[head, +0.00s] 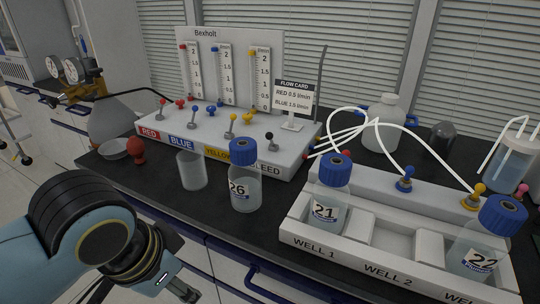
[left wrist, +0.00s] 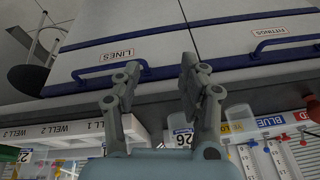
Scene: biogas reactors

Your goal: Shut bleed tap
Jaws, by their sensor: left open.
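The bleed tap (head: 272,143) is a short grey lever with a black ball end, above the BLEED label on the white Bexholt flow panel (head: 300,150). Its lever stands up and leans slightly left. Red, blue and yellow levers stand in a row to its left. My left gripper (head: 184,291) is low at the bottom of the head view, in front of the bench and well away from the tap. In the left wrist view its two fingers (left wrist: 160,70) are apart with nothing between them. My right gripper is not in view.
Bottle 26 (head: 244,190) and an empty beaker (head: 192,170) stand before the panel. A red bulb (head: 136,150) lies left. A white well rack (head: 385,270) with bottles 21 (head: 328,205) and 22 (head: 478,255) and white tubes is at right. Drawer handles (left wrist: 110,75) line the bench front.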

